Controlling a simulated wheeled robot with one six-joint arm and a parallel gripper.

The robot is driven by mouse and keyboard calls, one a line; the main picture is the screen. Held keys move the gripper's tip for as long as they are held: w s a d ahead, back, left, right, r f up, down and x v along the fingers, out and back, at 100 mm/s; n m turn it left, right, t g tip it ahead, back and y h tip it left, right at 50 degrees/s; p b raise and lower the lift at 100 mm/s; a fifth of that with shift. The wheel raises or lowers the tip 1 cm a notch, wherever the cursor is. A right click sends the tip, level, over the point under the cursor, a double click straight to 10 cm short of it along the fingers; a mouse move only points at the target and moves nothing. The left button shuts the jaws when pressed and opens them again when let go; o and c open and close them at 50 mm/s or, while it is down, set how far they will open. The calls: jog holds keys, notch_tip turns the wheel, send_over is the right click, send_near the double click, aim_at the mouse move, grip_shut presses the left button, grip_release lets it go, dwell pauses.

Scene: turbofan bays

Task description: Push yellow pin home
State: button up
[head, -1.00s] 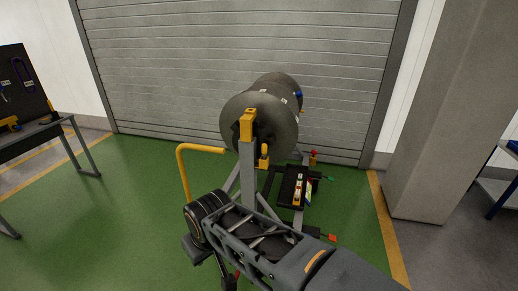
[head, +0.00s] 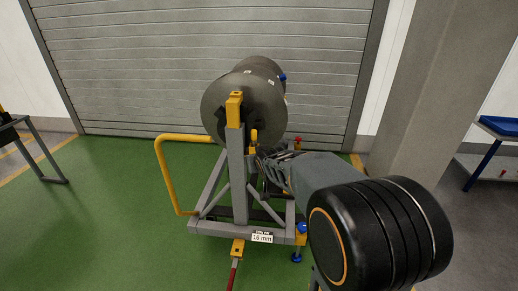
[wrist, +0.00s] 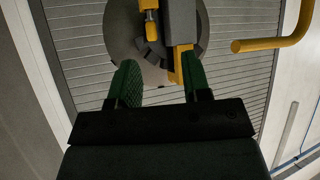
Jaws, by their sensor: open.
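The yellow pin (head: 253,136) sits just right of the grey post, in front of the round engine's end. It also shows near the top of the wrist view (wrist: 151,25), left of the post, which appears upside down there. My gripper (wrist: 161,78) has its green fingers spread, with nothing held between them. The pin lies beyond the fingertips, apart from them. In the head view my gripper (head: 262,159) is close below the pin and partly hidden by my arm. How deep the pin sits cannot be told.
The grey post (head: 238,180) carries a yellow bracket (head: 234,108), which shows beside my right finger in the wrist view (wrist: 173,66). A yellow handle (head: 163,172) stands left of the stand. A blue-topped bench (head: 498,128) is at right.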

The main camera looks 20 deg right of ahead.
aim_at(255, 140)
jog(key=w+d+f+t+b, duration=0.1)
jog(key=w+d+f+t, duration=0.1)
jog(key=w, duration=0.5)
jog(key=w+d+f+t+b, duration=0.2)
jog(key=w+d+f, duration=0.1)
jog(key=w, duration=0.3)
jog(key=w+d+f+t+b, duration=0.1)
jog(key=w+d+f+t, duration=0.1)
jog(key=w, duration=0.5)
jog(key=shift+w+d+f+n+t+y, duration=0.3)
jog(key=shift+d+f+t+y, duration=0.05)
jog(key=shift+f+t+y, duration=0.1)
jog(key=shift+w+d+f, duration=0.1)
jog(key=shift+w, duration=1.45)
jog(key=shift+w+d+f, duration=0.1)
jog(key=shift+w, duration=1.4)
jog(key=shift+c, duration=0.4)
grip_shut()
notch_tip(255, 140, up, 18)
jog(key=p, duration=0.6)
jog(key=shift+p, duration=0.4)
